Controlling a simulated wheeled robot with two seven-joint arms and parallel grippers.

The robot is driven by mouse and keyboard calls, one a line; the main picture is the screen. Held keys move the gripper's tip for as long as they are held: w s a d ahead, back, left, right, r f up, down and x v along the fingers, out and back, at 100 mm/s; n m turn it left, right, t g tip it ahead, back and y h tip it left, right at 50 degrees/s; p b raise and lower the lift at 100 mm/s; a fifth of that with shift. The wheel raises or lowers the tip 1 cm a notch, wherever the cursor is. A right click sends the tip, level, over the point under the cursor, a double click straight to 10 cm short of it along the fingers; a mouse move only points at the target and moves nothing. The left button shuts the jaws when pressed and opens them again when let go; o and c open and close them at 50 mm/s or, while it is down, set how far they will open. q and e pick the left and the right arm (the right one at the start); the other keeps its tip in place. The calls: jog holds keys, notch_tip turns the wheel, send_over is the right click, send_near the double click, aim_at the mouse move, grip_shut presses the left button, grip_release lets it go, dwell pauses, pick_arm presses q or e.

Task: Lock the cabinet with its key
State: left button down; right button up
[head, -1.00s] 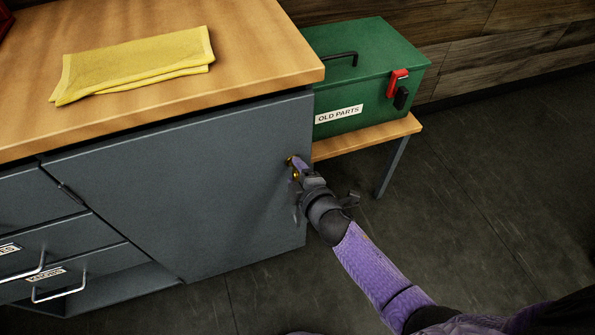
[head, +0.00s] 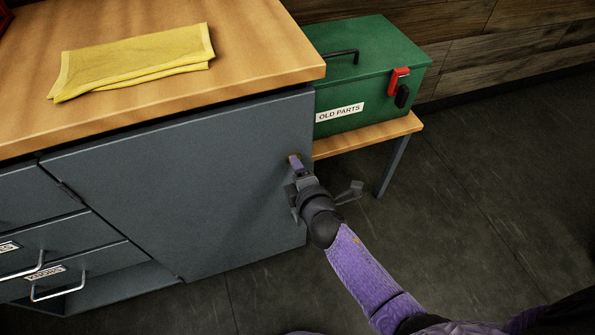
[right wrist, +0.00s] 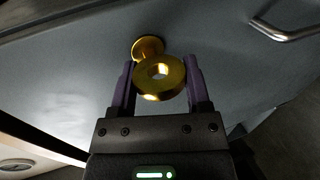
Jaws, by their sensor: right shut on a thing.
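The grey cabinet door (head: 180,190) stands under the wooden worktop and looks closed. My right gripper (head: 296,163) is at the door's right edge. In the right wrist view, my right gripper (right wrist: 160,82) is shut on a brass key (right wrist: 174,89) by its round, holed bow, one purple finger on each side. The brass lock (right wrist: 147,46) is right behind the bow on the grey door. The key's shaft is hidden, so I cannot tell how deep it sits. In the head view the fingers mostly hide the key and lock. My left gripper is not in view.
A yellow cloth (head: 135,62) lies on the worktop (head: 255,55). A green box (head: 372,65) marked OLD PARTS stands on a low bench (head: 400,127) right of the cabinet. Drawers with metal handles (head: 60,291) are at left. The floor at right is clear.

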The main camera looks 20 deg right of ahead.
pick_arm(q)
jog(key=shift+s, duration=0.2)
pick_arm(e)
jog(key=o, duration=1.3)
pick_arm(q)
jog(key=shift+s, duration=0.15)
pick_arm(e)
jog(key=shift+s+r, duration=0.1)
jog(key=shift+s, duration=0.05)
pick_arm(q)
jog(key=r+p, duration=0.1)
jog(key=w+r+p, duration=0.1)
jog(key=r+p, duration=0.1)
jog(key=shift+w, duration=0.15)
pick_arm(e)
jog(key=v, duration=0.9)
jog(key=shift+s, duration=0.25)
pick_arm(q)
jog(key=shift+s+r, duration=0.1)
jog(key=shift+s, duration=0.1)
